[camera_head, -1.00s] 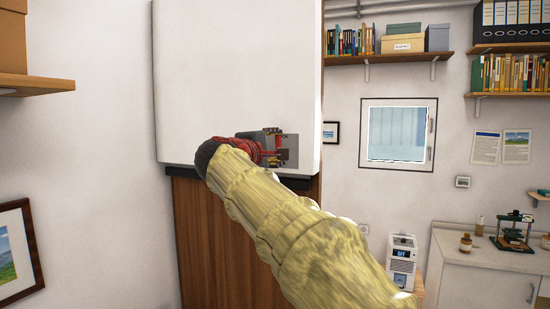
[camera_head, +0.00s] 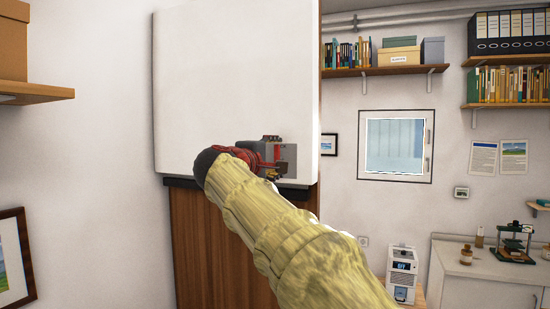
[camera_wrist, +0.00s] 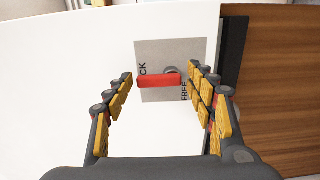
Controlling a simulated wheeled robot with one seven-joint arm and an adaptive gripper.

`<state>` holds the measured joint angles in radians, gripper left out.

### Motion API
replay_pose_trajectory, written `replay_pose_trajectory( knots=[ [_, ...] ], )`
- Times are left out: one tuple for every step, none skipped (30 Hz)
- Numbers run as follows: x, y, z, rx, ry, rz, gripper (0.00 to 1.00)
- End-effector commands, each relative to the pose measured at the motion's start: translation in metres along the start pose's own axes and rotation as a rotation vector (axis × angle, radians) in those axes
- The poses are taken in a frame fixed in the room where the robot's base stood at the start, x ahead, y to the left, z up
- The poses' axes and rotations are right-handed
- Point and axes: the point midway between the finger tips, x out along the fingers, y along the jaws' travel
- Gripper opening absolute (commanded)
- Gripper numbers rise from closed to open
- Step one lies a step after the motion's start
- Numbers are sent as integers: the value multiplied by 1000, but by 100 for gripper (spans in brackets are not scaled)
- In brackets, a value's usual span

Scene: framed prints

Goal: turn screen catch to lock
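The screen catch is a grey plate (camera_wrist: 195,52) on a white panel, with a red lever (camera_wrist: 160,81) lying sideways across it in the wrist view. The lever's left end is beside the letters "CK"; "FREE" is printed at the lower right. My gripper (camera_wrist: 160,75) is open, one finger at each end of the lever. The left fingertip is very near or touching the lever's left end; I cannot tell which. In the head view my gripper (camera_head: 268,160) is in front of the plate (camera_head: 290,156) and hides much of it and the lever.
The white screen panel (camera_head: 235,80) hangs over a brown wooden board (camera_head: 215,240), with a dark strip along its lower edge. A wall shelf (camera_head: 40,92) and a framed print (camera_head: 14,258) are at the left. A counter (camera_head: 480,266) stands at the right.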

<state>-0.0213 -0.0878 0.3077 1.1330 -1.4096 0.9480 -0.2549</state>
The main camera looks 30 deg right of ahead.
Motion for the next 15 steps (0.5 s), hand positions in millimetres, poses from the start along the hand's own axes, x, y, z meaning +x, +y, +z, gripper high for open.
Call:
replay_pose_trajectory(
  knots=[
    [0,0,0,0,0,0,60],
    [0,0,0,0,0,1,62],
    [0,0,0,0,0,1,64],
    [0,0,0,0,0,1,64],
    [0,0,0,0,0,1,64],
    [0,1,0,0,0,1,64],
    [0,1,0,0,0,1,64],
    [0,1,0,0,0,1,64],
    [0,1,0,0,0,1,64],
    [0,1,0,0,0,1,64],
    [0,1,0,0,1,1,64],
    [-2,1,0,0,1,1,64],
    [-3,1,0,0,1,1,64],
    [-5,1,0,0,1,1,64],
    [-8,1,0,0,2,1,64]
  ],
)
